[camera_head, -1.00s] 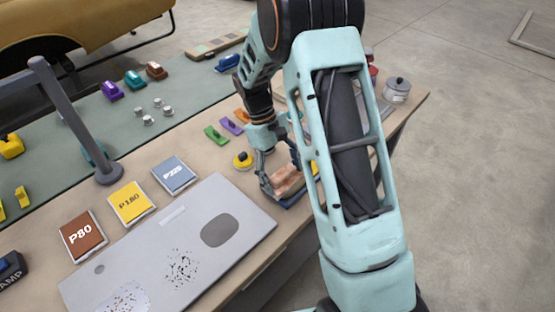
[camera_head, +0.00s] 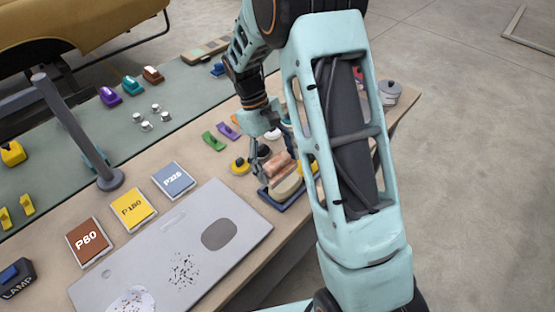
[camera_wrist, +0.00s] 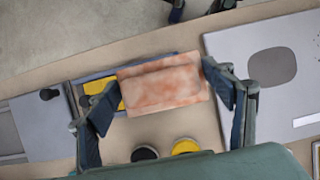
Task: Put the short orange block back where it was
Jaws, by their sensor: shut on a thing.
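The short orange block (camera_head: 277,163) is mottled pinkish orange. It also shows in the wrist view (camera_wrist: 165,85), lying across the gap between my fingers. My gripper (camera_wrist: 168,95) is shut on it from its two ends; in the head view my gripper (camera_head: 268,160) holds it near a blue tray (camera_head: 272,203). A tan rounded piece (camera_head: 287,187) is in that tray, just in front of the block. A yellow piece (camera_wrist: 103,92) shows in the tray beside the block in the wrist view. The block hides part of the tray.
A grey panel (camera_head: 180,255) with a dark oval patch lies in front. P80 (camera_head: 88,241), P180 (camera_head: 133,208) and P220-like (camera_head: 173,180) cards lie left of it. A yellow-and-black round piece (camera_head: 239,166) sits close left of my gripper. A grey post (camera_head: 75,125) stands at left.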

